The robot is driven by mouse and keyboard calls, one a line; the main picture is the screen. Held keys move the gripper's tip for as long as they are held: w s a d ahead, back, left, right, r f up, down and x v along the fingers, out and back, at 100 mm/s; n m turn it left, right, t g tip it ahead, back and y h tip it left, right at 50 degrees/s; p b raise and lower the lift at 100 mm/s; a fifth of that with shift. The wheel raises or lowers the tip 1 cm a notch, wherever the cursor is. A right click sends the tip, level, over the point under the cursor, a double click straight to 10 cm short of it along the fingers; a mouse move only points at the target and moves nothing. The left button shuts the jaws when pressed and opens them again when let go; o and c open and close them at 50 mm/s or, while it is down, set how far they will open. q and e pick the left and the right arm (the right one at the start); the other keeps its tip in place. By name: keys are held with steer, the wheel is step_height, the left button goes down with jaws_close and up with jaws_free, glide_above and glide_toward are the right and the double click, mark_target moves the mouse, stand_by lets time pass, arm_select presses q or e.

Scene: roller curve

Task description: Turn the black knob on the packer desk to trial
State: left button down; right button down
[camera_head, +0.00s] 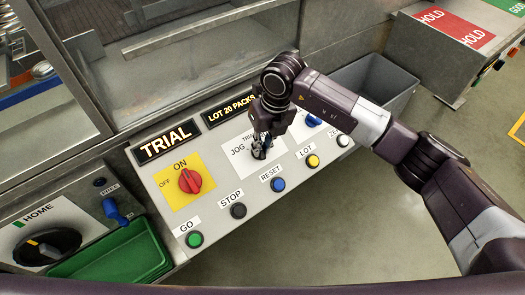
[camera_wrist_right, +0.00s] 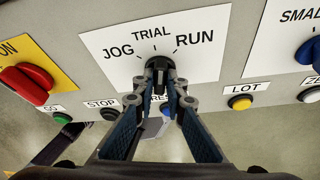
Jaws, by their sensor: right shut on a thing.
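The packer desk (camera_head: 216,215) is a sloped grey panel with a white plate (camera_wrist_right: 215,62) marked JOG, TRIAL and RUN. The black knob (camera_wrist_right: 156,62) sits on that plate, below the word TRIAL in the right wrist view. My right gripper (camera_wrist_right: 161,78) is shut on the black knob, with a finger on each side. My left gripper is not in view.
A red ON/OFF switch (camera_head: 190,180) is at the left. Several push buttons, including green GO (camera_head: 195,239), line the front edge. A blue knob (camera_wrist_right: 309,50) is at the right.

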mark_target(265, 156)
steer(key=shift+a+n+h+b, duration=0.1)
steer(key=shift+n+h+b, duration=0.3)
steer(key=shift+n+b, duration=0.9)
steer(key=c, duration=2)
jaws_free()
steer(key=shift+o, duration=0.2)
step_height(265, 156, up, 12)
steer(key=s+d, duration=0.1)
steer(key=shift+s, duration=0.2)
